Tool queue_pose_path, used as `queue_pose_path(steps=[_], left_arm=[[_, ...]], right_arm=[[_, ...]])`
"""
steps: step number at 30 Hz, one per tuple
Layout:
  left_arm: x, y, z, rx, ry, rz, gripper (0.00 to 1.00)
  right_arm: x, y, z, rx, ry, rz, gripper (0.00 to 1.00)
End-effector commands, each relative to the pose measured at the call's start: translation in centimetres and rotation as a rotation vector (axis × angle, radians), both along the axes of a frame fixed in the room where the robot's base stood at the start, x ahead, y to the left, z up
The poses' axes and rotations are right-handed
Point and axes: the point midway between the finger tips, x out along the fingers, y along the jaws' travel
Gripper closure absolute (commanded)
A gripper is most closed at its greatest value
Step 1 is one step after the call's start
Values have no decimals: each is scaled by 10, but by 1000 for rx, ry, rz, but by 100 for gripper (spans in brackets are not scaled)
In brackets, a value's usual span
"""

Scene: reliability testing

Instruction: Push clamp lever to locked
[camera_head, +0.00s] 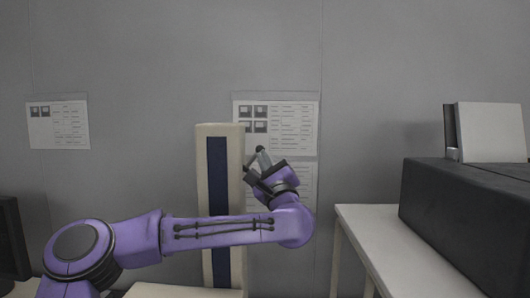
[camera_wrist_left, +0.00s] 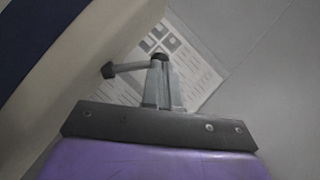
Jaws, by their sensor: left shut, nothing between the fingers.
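The clamp lever is a short grey bar with dark ends, at the right side of an upright cream post (camera_head: 233,140) with a dark blue stripe. In the left wrist view the lever (camera_wrist_left: 130,67) runs from a dark end at left to a dark knob at the fingertips. In the head view its dark knob (camera_head: 259,149) shows just above my left gripper (camera_head: 263,158). My left gripper (camera_wrist_left: 161,75) is shut and empty, its grey fingertips right at the knob. I cannot tell if they touch. My right gripper is out of view.
A white table (camera_head: 375,255) stands at the right with a large dark box (camera_head: 465,215) on it. Printed sheets hang on the grey wall, one (camera_head: 57,122) at left. A dark monitor-like object (camera_head: 10,240) is at the left edge.

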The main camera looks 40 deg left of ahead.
Motion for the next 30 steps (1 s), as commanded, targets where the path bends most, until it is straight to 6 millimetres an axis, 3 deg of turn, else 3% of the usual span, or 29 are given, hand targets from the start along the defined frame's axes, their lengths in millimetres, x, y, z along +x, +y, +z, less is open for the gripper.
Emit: queue_pose_path(steps=[8,18,30], left_arm=[[0,0,-1,0,0,0,100],[1,12,8,-149,-94,2,100],[-2,16,15,-162,-105,7,100]], right_arm=[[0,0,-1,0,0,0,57],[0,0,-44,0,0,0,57],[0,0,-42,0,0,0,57]])
